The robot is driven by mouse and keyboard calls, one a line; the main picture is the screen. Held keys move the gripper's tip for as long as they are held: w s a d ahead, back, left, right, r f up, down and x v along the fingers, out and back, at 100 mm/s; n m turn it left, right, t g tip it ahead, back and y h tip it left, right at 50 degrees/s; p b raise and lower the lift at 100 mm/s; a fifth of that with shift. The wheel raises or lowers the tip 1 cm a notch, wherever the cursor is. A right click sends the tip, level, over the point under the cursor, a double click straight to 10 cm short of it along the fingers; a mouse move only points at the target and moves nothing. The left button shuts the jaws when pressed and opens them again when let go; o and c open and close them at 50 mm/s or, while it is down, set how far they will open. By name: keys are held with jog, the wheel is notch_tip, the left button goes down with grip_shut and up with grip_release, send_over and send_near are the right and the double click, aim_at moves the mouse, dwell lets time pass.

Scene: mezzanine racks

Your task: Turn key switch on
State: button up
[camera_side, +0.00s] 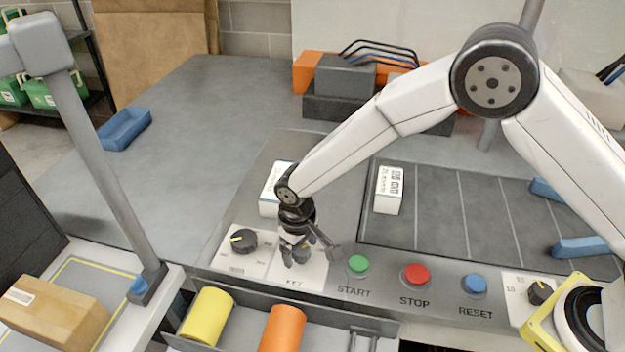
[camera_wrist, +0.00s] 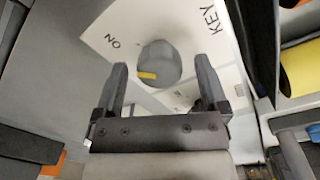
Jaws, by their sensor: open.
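The key switch is a round grey knob (camera_wrist: 162,56) with a yellow pointer, on a white plate (camera_side: 312,270) lettered KEY. In the wrist view the pointer faces left and slightly down, below the ON mark (camera_wrist: 113,42) rather than straight at it. My gripper (camera_wrist: 159,68) is open, with one finger on each side of the knob. No clear contact shows. In the side view my gripper (camera_side: 303,250) points down over the KEY plate and partly hides the knob. Other lettering on the plate is partly hidden by a finger.
Another knob (camera_side: 243,240) is close on the left. Green START (camera_side: 357,263), red STOP (camera_side: 415,274) and blue RESET (camera_side: 475,284) buttons line the panel to the right. A white box (camera_side: 270,190) stands just behind my gripper. Yellow (camera_side: 207,316) and orange (camera_side: 283,328) cylinders lie in front.

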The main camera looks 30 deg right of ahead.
aim_at(300, 250)
jog(key=shift+a+r, duration=0.15)
jog(key=shift+r, duration=3.7)
jog(key=s+d+r+m+t, duration=0.1)
jog(key=s+d+r, duration=0.1)
jog(key=d, duration=0.5)
jog(key=s+d+r+m, duration=0.1)
jog(key=s+d+r, duration=0.15)
jog(key=d, duration=0.45)
jog(key=s+d+m+t, duration=0.1)
jog(key=s+d, duration=0.9)
jog(key=s, duration=0.1)
jog(key=shift+r, duration=0.2)
